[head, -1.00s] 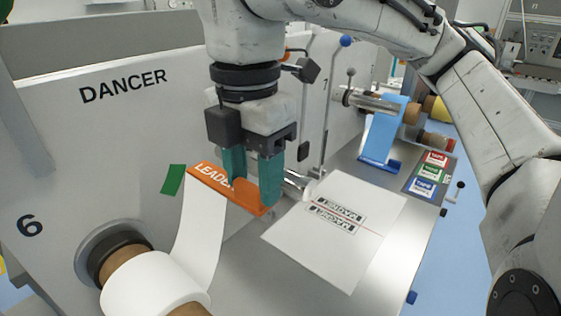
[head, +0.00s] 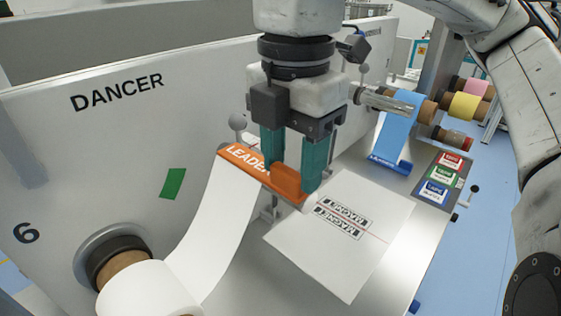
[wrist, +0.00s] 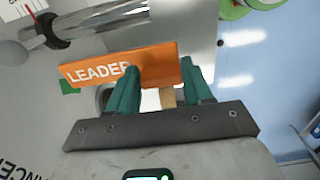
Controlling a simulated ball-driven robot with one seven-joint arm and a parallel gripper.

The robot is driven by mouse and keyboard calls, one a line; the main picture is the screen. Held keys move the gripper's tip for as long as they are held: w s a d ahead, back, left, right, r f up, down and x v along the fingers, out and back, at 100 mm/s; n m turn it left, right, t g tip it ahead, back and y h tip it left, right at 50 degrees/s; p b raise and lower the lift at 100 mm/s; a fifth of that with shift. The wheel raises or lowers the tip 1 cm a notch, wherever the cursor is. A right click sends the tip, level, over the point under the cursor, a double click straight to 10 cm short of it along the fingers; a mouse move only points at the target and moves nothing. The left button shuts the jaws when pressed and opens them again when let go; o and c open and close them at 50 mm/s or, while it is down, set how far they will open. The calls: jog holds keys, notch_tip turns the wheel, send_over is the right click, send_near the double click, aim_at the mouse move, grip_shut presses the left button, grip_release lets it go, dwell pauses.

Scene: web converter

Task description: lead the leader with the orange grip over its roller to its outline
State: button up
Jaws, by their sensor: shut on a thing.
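The leader has an orange grip bar (head: 240,158) lettered LEADER at the end of a white web (head: 215,225). My gripper (head: 292,178) is shut on the raised orange tab of the bar, its green fingers at either side. The bar is held above the bench, tilted down to the right, with the web sloping up from the white roll (head: 150,292). In the wrist view the orange bar (wrist: 150,62) lies between the fingers (wrist: 157,92), near a shiny metal roller (wrist: 105,20). Which roller and outline belong to this leader I cannot tell.
A white sheet (head: 375,255) with two black-edged boxes and a red line lies right of the bar. Beyond it are a blue leader (head: 396,125), a metal roller (head: 385,100) and a panel of coloured labels (head: 440,180). The DANCER wall (head: 100,150) stands at left.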

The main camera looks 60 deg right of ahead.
jog(key=shift+s+d+b, duration=0.6)
jog(key=shift+s+d, duration=1.1)
jog(key=shift+d, duration=5.35)
jog(key=s+d+f+b, duration=0.2)
jog(key=d+f+b, duration=0.7)
jog(key=b, duration=0.1)
jog(key=shift+s+d+f+b, duration=0.15)
jog(key=shift+d+f+b, duration=0.25)
jog(key=shift+f+b, duration=2)
jog(key=shift+s+d+f+b, duration=0.1)
jog(key=shift+d+f+b, duration=0.65)
jog(key=shift+f, duration=3.1)
jog(key=shift+s+d+f+b, duration=0.15)
jog(key=shift+f+b, duration=1.8)
jog(key=shift+f, duration=1.15)
jog(key=shift+f+b, duration=1)
jog(key=shift+f, duration=0.95)
jog(key=shift+f, duration=0.45)
jog(key=o, duration=1.2)
